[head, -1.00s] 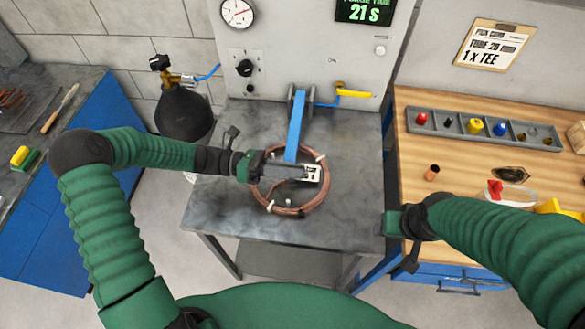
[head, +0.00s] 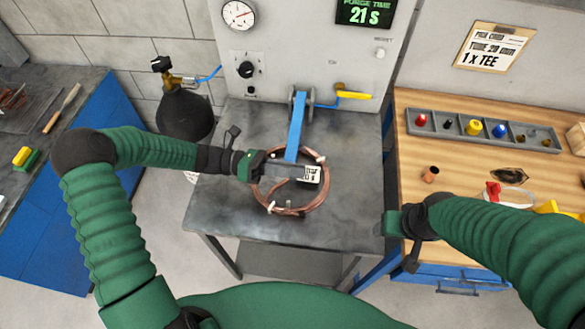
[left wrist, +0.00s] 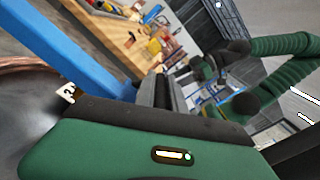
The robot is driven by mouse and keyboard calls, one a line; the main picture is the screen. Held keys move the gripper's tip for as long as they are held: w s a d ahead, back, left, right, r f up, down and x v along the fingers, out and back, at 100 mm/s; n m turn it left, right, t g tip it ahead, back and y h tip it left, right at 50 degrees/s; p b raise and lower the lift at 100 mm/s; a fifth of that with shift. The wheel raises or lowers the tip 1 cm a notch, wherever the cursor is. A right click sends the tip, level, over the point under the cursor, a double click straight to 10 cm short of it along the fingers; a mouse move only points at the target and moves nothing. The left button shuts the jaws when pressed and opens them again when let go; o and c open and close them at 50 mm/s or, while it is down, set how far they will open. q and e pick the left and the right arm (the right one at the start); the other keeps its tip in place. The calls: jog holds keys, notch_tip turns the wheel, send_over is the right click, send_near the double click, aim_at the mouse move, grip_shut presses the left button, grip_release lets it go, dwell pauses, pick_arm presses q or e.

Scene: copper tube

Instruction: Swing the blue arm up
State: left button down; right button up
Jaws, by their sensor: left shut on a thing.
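The blue arm (head: 297,128) is a flat bar that runs from a pivot on the grey panel down and toward me over the metal table. It also shows in the left wrist view (left wrist: 70,45), slanting down to the gripper. My left gripper (head: 300,171) comes in from the left at the arm's near end and is shut on it; the gripped end is partly hidden by the fingers. A copper tube coil (head: 271,203) with white ties and a tag lies around and below the gripper. My right gripper (head: 392,222) is at the table's right edge; its fingers do not show clearly.
The panel holds a gauge (head: 238,14), a knob (head: 245,69) and a yellow-handled valve (head: 354,95). A dark gas cylinder (head: 184,114) stands left of the metal table (head: 222,205). The wooden bench (head: 440,200) at right holds a parts tray (head: 460,139) and a copper fitting (head: 430,174).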

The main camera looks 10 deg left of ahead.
pick_arm(q)
jog(key=w+r+n+p, duration=0.2)
jog(key=w+r+p, duration=0.3)
jog(key=r, duration=0.3)
jog(key=w+r+n+p, duration=0.3)
jog(key=w+r+p, duration=0.1)
jog(key=r+p, duration=0.4)
jog(key=shift+w, duration=0.35)
